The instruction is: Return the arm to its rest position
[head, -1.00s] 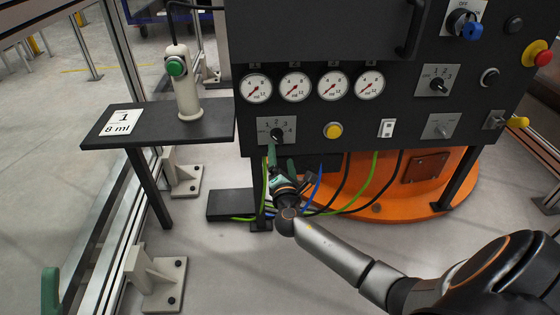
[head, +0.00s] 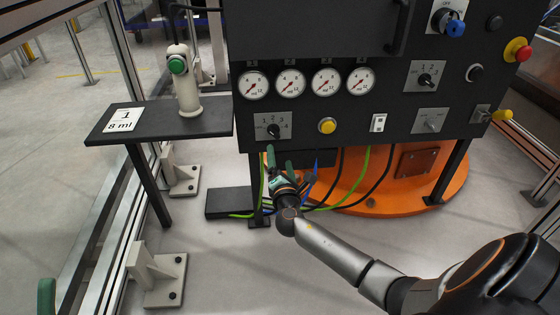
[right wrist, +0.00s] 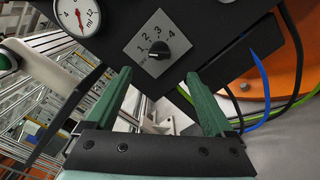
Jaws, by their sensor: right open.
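My right arm reaches in from the lower right of the head view. Its gripper (head: 279,158) has green fingers, spread apart and empty, just below the black rotary knob (head: 274,131) on its numbered plate. In the right wrist view the open fingers (right wrist: 158,74) point up towards the panel, with the knob (right wrist: 155,54) beyond and above the gap between them, apart from them. I cannot tell the knob's setting surely. A green finger of my left gripper (head: 47,296) shows at the lower left edge of the head view; the rest is out of frame.
The dark control panel (head: 340,145) carries several gauges, a yellow button (head: 327,125) and switches. Cables hang below it before an orange base (head: 440,185). A side table (head: 165,125) with a white post with a green button (head: 186,85) stands left. Floor is clear at lower centre.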

